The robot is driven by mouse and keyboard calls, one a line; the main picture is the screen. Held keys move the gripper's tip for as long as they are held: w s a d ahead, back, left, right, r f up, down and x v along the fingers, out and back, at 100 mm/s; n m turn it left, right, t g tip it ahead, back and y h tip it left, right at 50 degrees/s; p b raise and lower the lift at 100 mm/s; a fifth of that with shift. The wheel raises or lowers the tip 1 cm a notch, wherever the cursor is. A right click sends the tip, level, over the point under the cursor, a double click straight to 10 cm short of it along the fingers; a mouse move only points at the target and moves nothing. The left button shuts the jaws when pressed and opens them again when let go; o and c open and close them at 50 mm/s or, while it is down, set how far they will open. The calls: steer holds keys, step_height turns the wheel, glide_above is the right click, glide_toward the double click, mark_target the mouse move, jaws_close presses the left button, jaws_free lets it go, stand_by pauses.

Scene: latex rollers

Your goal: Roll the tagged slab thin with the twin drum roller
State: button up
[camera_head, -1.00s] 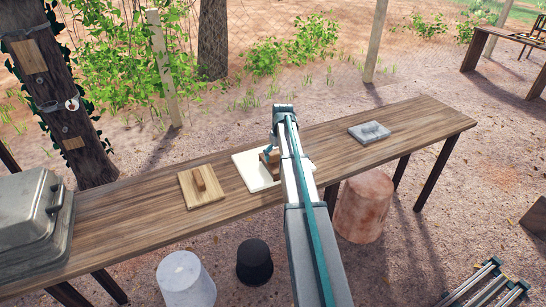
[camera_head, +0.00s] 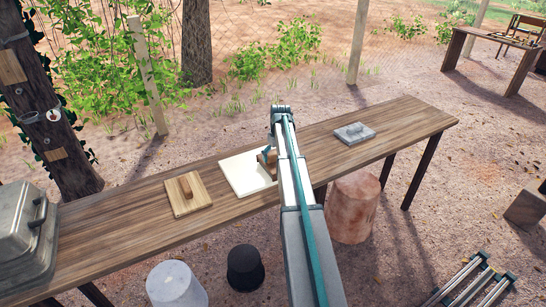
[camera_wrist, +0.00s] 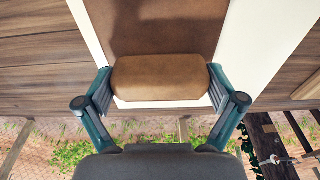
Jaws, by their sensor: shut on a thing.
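My gripper (camera_wrist: 160,80) is shut on a brown rounded block (camera_wrist: 160,68), one finger at each end. A flat brown surface lies just beyond the block in the wrist view. The block may be the handle of a brown tool (camera_head: 266,160), partly hidden by my arm in the head view. The tool is over a white sheet or slab (camera_head: 240,174) on the bench. The white piece also shows on both sides of the brown surface in the wrist view (camera_wrist: 245,40). I cannot make out a tag or identify a twin drum roller.
A metal lidded box (camera_head: 20,232) fills the left end.

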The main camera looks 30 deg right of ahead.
steer(key=shift+s+d+f, duration=0.1)
steer(key=shift+s+d, duration=0.05)
steer(key=shift+d, duration=1.4)
steer(key=shift+s+d, duration=0.15)
steer(key=shift+d, duration=1.4)
steer(key=shift+a, duration=1.85)
steer(key=shift+w+a, duration=0.25)
steer(key=shift+a, duration=1.85)
steer(key=shift+w+a, duration=0.25)
steer(key=shift+a, duration=1.8)
steer(key=shift+w+a, duration=0.25)
steer(key=shift+a, duration=1.85)
steer(key=shift+w+a, duration=0.2)
steer(key=shift+a, duration=3.1)
step_height(320, 180, up, 5)
steer(key=p, duration=0.2)
steer(key=shift+p, duration=0.35)
